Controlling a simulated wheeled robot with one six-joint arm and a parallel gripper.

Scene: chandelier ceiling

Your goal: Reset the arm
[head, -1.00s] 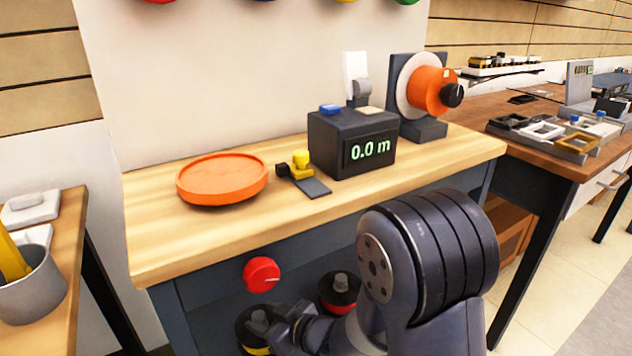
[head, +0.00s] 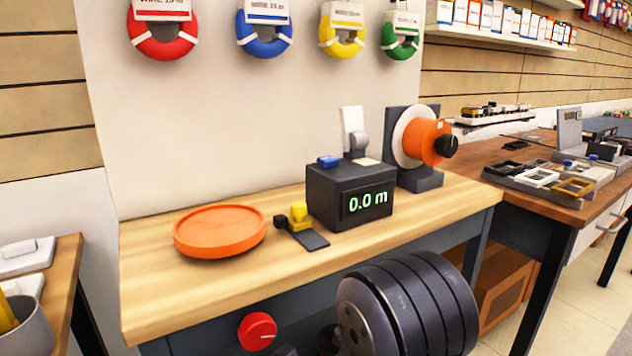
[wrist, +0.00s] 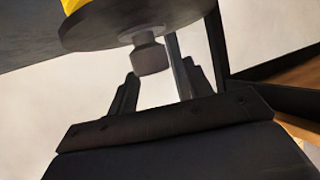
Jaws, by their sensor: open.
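My gripper (wrist: 161,72) shows in the wrist view with its two dark fingers apart and nothing clamped between them. A dark round disc (wrist: 105,28) with a small knob (wrist: 149,56) and a yellow part (wrist: 72,6) sits beyond the fingers. The knob appears between the fingertips in the picture; I cannot tell how far off it is. In the head view, my large dark arm joint fills the lower right, in front of the bench, and my gripper is not visible there.
A wooden bench (head: 180,300) holds an orange tray (head: 220,232), a yellow-and-black clamp (head: 299,215), a black meter reading 0.0 m (head: 350,200) and an orange reel (head: 422,140). A red knob (head: 257,331) is on its front. Coloured wire coils (head: 263,42) hang above.

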